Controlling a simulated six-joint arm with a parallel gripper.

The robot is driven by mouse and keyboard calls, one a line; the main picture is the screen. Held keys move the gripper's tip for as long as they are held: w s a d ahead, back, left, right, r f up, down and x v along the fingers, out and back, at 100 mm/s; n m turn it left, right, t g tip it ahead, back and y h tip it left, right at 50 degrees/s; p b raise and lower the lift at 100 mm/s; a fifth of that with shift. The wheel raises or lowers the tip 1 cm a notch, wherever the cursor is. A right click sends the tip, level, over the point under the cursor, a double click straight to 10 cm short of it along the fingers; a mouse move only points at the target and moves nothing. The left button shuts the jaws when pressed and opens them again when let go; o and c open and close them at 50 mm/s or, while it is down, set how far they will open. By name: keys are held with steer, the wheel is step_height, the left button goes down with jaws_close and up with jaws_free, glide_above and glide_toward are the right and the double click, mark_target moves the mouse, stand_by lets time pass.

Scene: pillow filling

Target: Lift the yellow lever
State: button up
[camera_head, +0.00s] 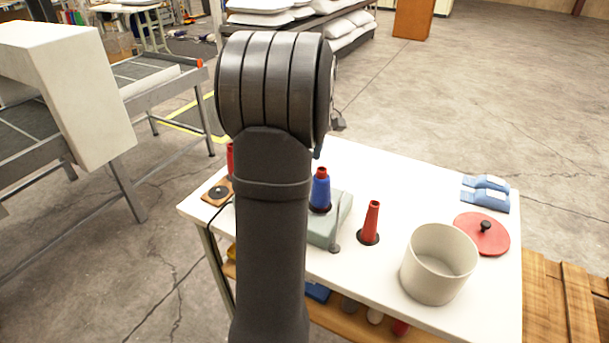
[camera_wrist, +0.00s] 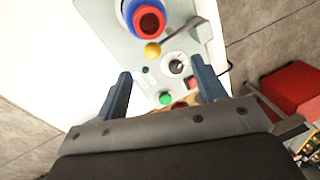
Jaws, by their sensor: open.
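In the wrist view, a round yellow knob (camera_wrist: 152,50) sits on the grey control box (camera_wrist: 110,25), at the end of a grey rod that runs up to the right. I take it for the yellow lever. My gripper (camera_wrist: 160,70) is open, with its two blue-grey fingers apart and nothing between the tips. The knob shows just beyond the fingertips, between them in the picture; I cannot tell the height gap. In the head view, the box (camera_head: 327,230) is partly hidden by my arm, and my fingers and the knob cannot be made out.
A blue spool on a red cone (camera_head: 321,190) stands on the box close to the knob. The box also has a black dial (camera_wrist: 176,65) and a green button (camera_wrist: 166,98). A red cone (camera_head: 371,222), cream pot (camera_head: 438,265), red lid (camera_head: 482,234) and blue packs (camera_head: 486,192) stand right.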

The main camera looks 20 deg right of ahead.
steer(key=f, duration=0.4)
steer(key=a+f, duration=0.1)
steer(key=f, duration=0.1)
steer(key=shift+s+f, duration=0.1)
steer(key=shift+s, duration=0.2)
steer(key=shift+c, duration=0.2)
jaws_close()
